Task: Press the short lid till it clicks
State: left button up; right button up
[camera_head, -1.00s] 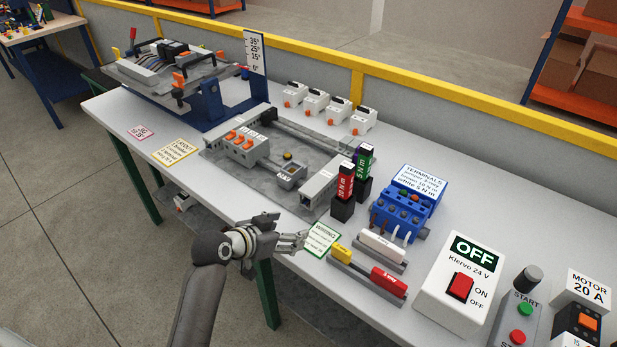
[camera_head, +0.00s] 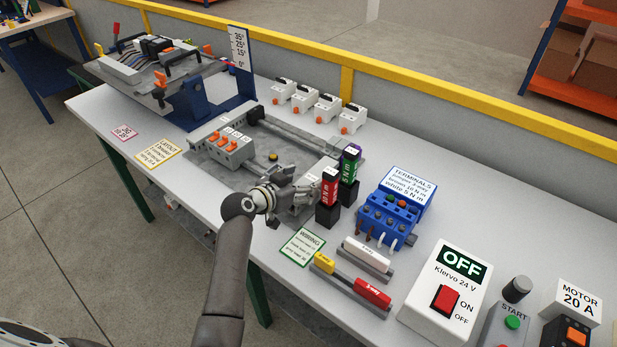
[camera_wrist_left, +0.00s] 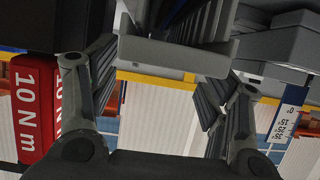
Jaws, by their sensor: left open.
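The grey mounting plate (camera_head: 215,172) lies on the table. In the left wrist view a grey slotted part (camera_wrist_left: 205,22) with a flat lighter edge (camera_wrist_left: 180,54) sits ahead, between the open fingers. It looks like the short duct; I cannot tell whether its lid is fully seated. My left gripper (camera_wrist_left: 160,95) is open and holds nothing. I cannot tell whether it touches the duct. My right gripper is not in view.
A red torque tool (camera_head: 328,188) stands close to the gripper, also in the left wrist view (camera_wrist_left: 35,110); a green one (camera_head: 348,172) is behind it. A blue terminal block (camera_head: 385,222) stands to the right. Several white devices (camera_head: 326,107) line the back.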

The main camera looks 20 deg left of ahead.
aim_at(309, 181)
pick_arm(q)
jog(key=x, duration=0.2)
jog(key=shift+w+d+f, duration=0.1)
jog(key=shift+w+d, duration=0.05)
jog(key=shift+w, duration=0.2)
jog(key=shift+w+d+f, duration=0.15)
jog(key=shift+w+f, duration=0.05)
jog(key=shift+w, duration=0.15)
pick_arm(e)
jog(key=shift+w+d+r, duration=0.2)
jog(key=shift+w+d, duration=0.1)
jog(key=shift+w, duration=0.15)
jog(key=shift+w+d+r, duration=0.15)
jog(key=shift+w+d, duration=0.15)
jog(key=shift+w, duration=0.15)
pick_arm(q)
jog(key=shift+c, duration=0.5)
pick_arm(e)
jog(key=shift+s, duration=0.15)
pick_arm(q)
jog(key=shift+c, duration=1.2)
jog(key=c, duration=0.9)
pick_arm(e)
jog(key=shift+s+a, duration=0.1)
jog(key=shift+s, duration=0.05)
pick_arm(q)
jog(key=shift+f, duration=0.15)
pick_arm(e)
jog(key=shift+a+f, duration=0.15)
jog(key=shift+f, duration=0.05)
